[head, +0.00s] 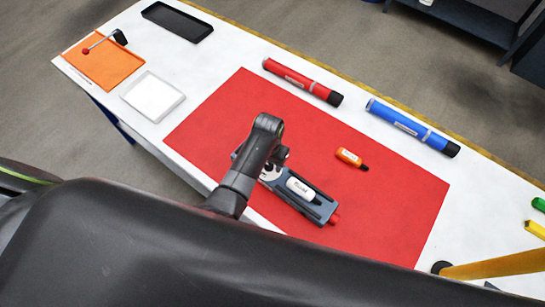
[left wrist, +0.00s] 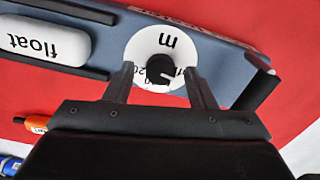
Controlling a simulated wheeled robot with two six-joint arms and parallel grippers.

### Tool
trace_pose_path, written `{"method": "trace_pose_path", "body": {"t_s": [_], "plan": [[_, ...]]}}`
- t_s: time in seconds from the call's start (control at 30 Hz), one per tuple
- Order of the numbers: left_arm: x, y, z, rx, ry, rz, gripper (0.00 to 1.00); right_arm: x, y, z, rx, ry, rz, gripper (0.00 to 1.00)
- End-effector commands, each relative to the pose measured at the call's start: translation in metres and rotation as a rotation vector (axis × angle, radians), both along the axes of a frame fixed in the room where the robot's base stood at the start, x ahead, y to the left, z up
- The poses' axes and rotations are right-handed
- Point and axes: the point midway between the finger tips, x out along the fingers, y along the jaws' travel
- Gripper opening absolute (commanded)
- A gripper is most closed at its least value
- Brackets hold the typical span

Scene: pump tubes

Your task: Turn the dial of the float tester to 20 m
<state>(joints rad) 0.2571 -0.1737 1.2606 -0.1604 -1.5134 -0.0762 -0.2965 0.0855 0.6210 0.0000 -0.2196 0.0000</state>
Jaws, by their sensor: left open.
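The float tester (head: 316,207) is a grey-blue tray-like device lying on the red mat. A white float (head: 302,189) rests in it, and a red piece shows at its right end. In the left wrist view its dial (left wrist: 150,42) is a white disc with an "m" and partly hidden digits. A black knob (left wrist: 160,69) sits at the dial's centre. My left gripper (left wrist: 160,78) is open, with one finger on each side of the knob and gaps between. In the head view the gripper (head: 272,162) partly covers the dial. My right gripper is not in view.
The red mat (head: 400,215) lies on a white table. An orange bottle (head: 350,158) lies beyond the tester. Red (head: 300,82) and blue (head: 410,128) tubes lie along the far side. An orange tray (head: 110,65), white tray (head: 152,97) and black tray (head: 178,22) are at left.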

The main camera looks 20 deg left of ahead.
Motion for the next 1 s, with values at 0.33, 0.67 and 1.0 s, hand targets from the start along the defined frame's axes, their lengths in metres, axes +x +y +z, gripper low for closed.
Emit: {"method": "trace_pose_path", "body": {"t_s": [0.33, 0.67, 1.0], "plan": [[-0.0001, 0.0003, -0.0002, 0.0, 0.0, 0.0, 0.32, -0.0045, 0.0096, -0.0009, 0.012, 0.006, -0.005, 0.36], [0.0002, 0.0003, -0.0001, 0.0, 0.0, -0.003, 0.06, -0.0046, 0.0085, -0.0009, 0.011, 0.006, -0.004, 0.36], [0.0005, 0.0, 0.0, 0.0, -0.001, -0.119, 0.06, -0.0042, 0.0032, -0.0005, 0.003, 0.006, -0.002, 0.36]]}}
